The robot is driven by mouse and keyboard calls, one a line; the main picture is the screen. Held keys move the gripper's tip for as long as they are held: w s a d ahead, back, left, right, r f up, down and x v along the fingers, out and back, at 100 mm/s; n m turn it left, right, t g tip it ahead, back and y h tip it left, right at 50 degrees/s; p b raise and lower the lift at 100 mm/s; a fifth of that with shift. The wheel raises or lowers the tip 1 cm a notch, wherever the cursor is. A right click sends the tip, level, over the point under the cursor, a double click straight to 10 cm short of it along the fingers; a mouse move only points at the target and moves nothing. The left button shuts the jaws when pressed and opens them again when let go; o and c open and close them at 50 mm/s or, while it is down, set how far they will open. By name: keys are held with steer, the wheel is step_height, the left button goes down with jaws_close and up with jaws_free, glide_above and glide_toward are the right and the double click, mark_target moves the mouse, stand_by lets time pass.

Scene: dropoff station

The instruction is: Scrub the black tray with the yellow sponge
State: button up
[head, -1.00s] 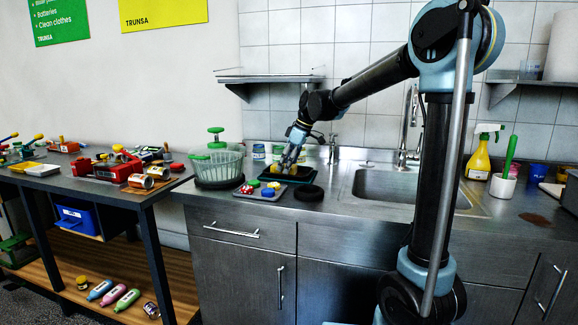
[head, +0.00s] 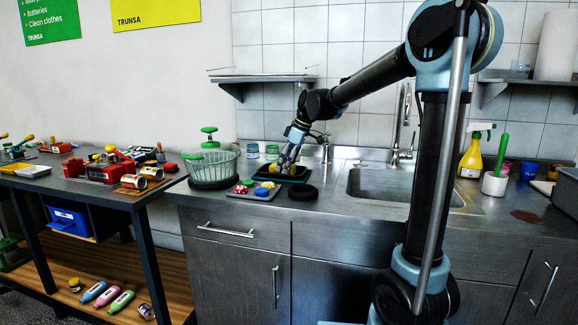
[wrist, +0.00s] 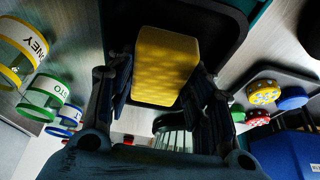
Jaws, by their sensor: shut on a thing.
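The black tray (head: 297,177) lies on the steel counter left of the sink, and it fills the upper middle of the wrist view (wrist: 222,14). The yellow sponge (wrist: 165,65) sits between my fingers in the wrist view, over the tray. In the head view a bit of yellow (head: 276,169) shows at the fingers. My gripper (head: 284,165) points down at the tray and is shut on the sponge. Whether the sponge presses on the tray surface cannot be told.
A grey board (head: 246,194) with small coloured lids lies in front of the tray, beside a black ring (head: 303,192). A salad spinner (head: 212,165) stands to the left. Several jars (head: 253,151) stand behind. The sink (head: 390,185) lies to the right.

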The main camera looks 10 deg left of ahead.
steer(key=shift+w+a, duration=0.15)
steer(key=shift+a, duration=0.9)
steer(key=shift+s+d, duration=0.2)
steer(key=shift+d, duration=1.5)
steer(key=shift+a, duration=0.1)
steer(key=shift+w+a, duration=0.2)
steer(key=shift+a, duration=1.4)
steer(key=shift+s+d+f, duration=0.1)
steer(key=shift+s+d, duration=0.05)
steer(key=shift+d, duration=0.75)
steer(key=shift+s+d, duration=0.1)
steer(key=shift+d, duration=0.75)
steer(key=shift+w+a, duration=0.15)
steer(key=shift+a, duration=0.75)
steer(key=shift+w+a, duration=0.1)
steer(key=shift+a, duration=0.75)
steer(key=shift+s+d, duration=0.2)
steer(key=shift+d, duration=1.5)
